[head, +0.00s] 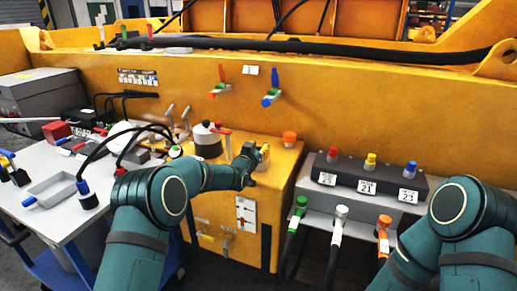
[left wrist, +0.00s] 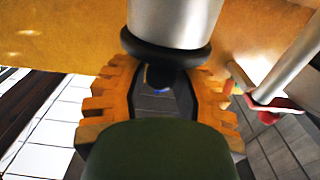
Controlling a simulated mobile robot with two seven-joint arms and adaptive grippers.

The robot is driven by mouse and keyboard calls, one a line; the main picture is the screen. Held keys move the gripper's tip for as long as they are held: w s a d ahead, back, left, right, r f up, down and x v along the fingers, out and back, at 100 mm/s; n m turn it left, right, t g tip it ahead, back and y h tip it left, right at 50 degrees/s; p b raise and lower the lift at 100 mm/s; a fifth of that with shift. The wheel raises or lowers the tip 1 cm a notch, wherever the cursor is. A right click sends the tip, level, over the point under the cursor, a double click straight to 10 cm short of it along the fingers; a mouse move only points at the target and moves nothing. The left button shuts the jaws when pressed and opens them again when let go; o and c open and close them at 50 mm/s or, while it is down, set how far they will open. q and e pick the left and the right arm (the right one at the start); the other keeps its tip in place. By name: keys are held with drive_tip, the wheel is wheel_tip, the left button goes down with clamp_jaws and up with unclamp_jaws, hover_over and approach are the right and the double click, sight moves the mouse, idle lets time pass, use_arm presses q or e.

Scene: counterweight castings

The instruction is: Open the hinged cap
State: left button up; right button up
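A silver-white filler with a black lower ring (head: 207,140) stands on the yellow housing, left of my left gripper (head: 261,157). I cannot clearly tell a hinged cap on it. In the left wrist view a silver cylinder with a black rim (left wrist: 172,22) is at the top centre, beyond the fingers. My left gripper (left wrist: 158,88) has toothed orange-brown fingers, apart, with a gap between them. I see nothing gripped, and I cannot tell whether the fingers touch the cylinder. My right gripper is out of view; only my right arm shows.
A red-ended lever (head: 228,144) stands close to the left gripper. An orange knob (head: 289,139) is on the housing to its right. A dark block with coloured plugs (head: 370,180) lies farther right. A white table (head: 45,210) with loose parts is at the left.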

use_arm(q)
clamp_jaws()
drive_tip(key=shift+r, duration=0.1)
drive_tip(key=shift+w+r+g+p, duration=0.1)
drive_tip(key=shift+r+g+p, duration=0.25)
drive_tip(key=shift+p, duration=0.3)
drive_tip(key=g+p, duration=0.1)
drive_tip(key=w+r+g+y+p, duration=0.1)
drive_tip(key=p, duration=0.1)
drive_tip(key=g+p, duration=0.1)
drive_tip(key=p, duration=0.1)
drive_tip(key=shift+w+d+r, duration=0.15)
drive_tip(key=shift+d+r, duration=0.1)
drive_tip(key=g+p, duration=0.1)
drive_tip(key=p, duration=0.1)
drive_tip(key=w+g+y+p, duration=0.1)
drive_tip(key=p, duration=0.1)
drive_tip(key=shift+d+r, duration=0.15)
drive_tip(key=shift+r, duration=0.05)
drive_tip(key=shift+w+g+p, duration=0.15)
drive_tip(key=shift+g+p, duration=0.4)
drive_tip(key=shift+p, duration=0.3)
drive_tip(key=shift+f, duration=0.1)
